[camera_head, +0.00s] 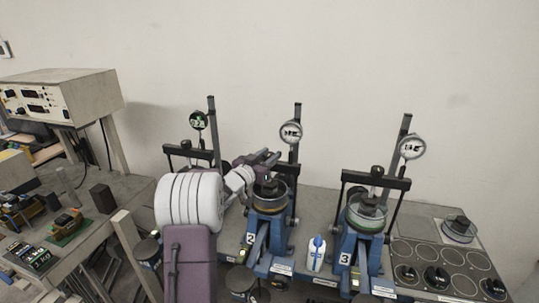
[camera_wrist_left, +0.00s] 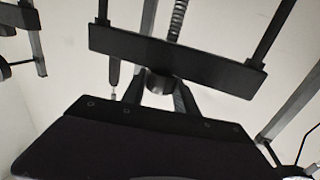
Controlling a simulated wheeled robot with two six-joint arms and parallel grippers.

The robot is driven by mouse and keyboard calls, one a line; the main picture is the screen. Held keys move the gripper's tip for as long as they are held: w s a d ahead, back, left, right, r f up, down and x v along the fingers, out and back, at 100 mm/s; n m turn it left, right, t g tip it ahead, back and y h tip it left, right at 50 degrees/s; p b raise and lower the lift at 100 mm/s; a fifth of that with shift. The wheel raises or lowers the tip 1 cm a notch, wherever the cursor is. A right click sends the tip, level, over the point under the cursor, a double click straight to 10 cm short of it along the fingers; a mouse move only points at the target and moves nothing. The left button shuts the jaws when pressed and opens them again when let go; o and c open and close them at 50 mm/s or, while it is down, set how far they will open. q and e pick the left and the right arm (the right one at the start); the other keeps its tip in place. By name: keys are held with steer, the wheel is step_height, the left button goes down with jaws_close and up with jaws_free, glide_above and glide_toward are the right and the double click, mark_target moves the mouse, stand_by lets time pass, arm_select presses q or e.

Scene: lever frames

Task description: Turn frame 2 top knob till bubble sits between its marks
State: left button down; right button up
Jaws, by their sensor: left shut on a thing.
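Frame 2 (camera_head: 258,232) is the blue lever frame in the middle, with a "2" label, a dark post and a round dial (camera_head: 290,132). My left gripper (camera_head: 268,160) is at its top, covering much of the crossbar area. In the left wrist view a round dark knob (camera_wrist_left: 160,84) sits just under a black crossbar (camera_wrist_left: 180,62), between the fingertips of my left gripper (camera_wrist_left: 160,97). The gripper is shut on this knob. A threaded, spring-like rod (camera_wrist_left: 178,20) shows beyond the bar. I cannot make out the bubble or its marks. My right gripper is not in view.
Frame 3 (camera_head: 360,245) stands close on the right, another frame with a dial (camera_head: 198,120) on the left. A white bottle (camera_head: 317,252) stands between frames 2 and 3. A tray with round recesses (camera_head: 440,262) is at right, an instrument box (camera_head: 60,95) at left.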

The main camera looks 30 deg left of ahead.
arm_select(q)
steer(key=c, duration=0.9)
jaws_free()
steer(key=shift+c, duration=0.2)
steer(key=shift+s, duration=0.1)
steer(key=s+b, duration=0.7)
steer(key=s, duration=0.2)
steer(key=shift+a, duration=0.15)
